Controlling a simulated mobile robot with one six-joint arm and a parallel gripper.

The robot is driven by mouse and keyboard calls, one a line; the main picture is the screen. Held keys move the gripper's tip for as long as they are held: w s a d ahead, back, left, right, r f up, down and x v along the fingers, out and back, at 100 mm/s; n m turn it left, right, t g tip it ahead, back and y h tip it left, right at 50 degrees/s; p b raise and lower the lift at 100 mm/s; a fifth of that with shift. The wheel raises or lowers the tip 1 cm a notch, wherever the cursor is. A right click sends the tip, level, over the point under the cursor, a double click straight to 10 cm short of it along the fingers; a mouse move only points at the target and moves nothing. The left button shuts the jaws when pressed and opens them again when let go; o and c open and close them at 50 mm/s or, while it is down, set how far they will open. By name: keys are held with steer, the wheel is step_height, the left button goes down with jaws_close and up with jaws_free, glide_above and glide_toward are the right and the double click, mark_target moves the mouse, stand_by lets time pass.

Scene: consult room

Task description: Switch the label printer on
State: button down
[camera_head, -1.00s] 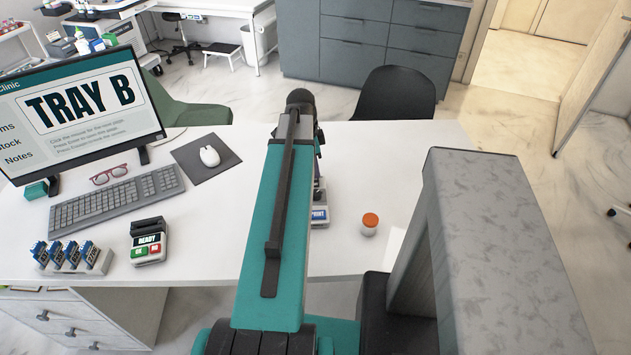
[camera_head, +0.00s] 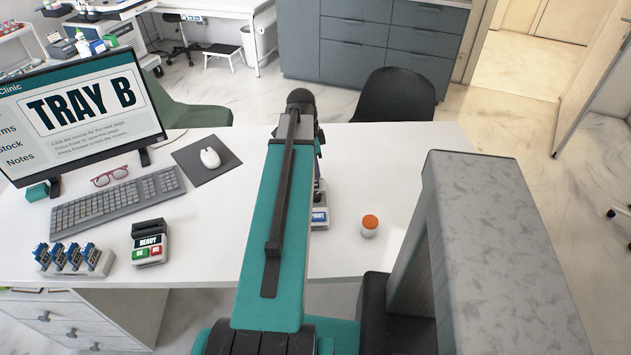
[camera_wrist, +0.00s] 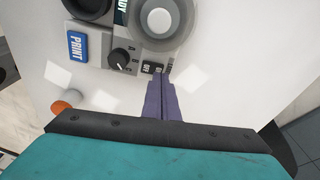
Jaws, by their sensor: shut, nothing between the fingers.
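The label printer (camera_wrist: 98,54) is grey and lies at the top of the wrist view. It has a blue PRINT button (camera_wrist: 77,45), a black knob (camera_wrist: 121,57) and a small dark switch (camera_wrist: 152,68) with ON and OFF lettering. A roll (camera_wrist: 159,18) sits on top. My gripper (camera_wrist: 161,76) is shut and empty, its purple fingertips at the switch's near edge. I cannot tell whether they touch it or which way the switch is set. In the head view my arm hides most of the printer (camera_head: 320,224); its PRINT corner shows.
Left are a card reader (camera_head: 149,243), a rack of blue items (camera_head: 75,258), a keyboard (camera_head: 117,200), a mouse (camera_head: 209,158) and a TRAY B monitor (camera_head: 80,105). White desk between is clear.

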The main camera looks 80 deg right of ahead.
steer(key=shift+r+p, duration=1.8)
steer(key=shift+r, duration=1)
